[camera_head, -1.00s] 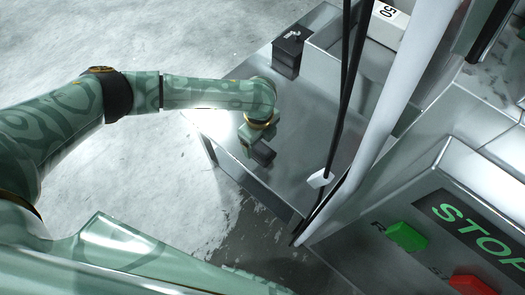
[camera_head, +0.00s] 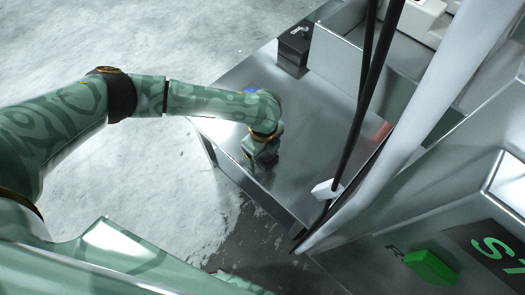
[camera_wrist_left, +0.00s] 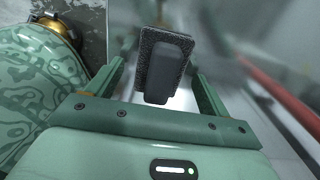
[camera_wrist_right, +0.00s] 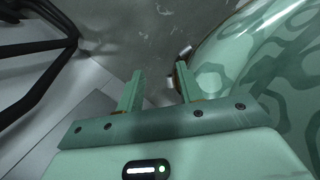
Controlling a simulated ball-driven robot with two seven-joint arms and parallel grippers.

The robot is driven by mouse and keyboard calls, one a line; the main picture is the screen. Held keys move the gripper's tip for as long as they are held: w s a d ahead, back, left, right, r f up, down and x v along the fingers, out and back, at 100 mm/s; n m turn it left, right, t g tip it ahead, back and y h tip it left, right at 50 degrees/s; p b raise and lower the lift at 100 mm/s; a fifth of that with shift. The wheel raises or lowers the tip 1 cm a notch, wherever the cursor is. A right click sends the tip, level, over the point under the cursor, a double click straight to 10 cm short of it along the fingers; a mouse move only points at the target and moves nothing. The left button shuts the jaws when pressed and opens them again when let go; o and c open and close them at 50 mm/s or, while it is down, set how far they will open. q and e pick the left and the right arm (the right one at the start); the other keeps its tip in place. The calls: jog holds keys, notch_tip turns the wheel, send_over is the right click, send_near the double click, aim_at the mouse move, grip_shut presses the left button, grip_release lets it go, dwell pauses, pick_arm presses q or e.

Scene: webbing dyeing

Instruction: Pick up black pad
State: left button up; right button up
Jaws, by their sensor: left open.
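The black pad (camera_wrist_left: 163,65) is a dark block with a rough, textured base and a smooth raised grip. In the left wrist view it lies between the two fingers of my left gripper (camera_wrist_left: 155,88), which are apart with a gap on each side of it. In the head view my left gripper (camera_head: 262,158) points down over the near left part of the metal table, and the pad is mostly hidden there. My right gripper (camera_wrist_right: 157,88) is open and empty in the right wrist view. It is not clearly seen in the head view.
The metal table (camera_head: 290,125) is mostly bare. A black box (camera_head: 294,46) stands at its back edge beside a metal bin. Dark cables and a white strap (camera_head: 400,135) hang on the right. A panel with a green button (camera_head: 431,267) is at lower right.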

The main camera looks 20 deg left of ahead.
pick_arm(q)
jog(key=c, duration=1.1)
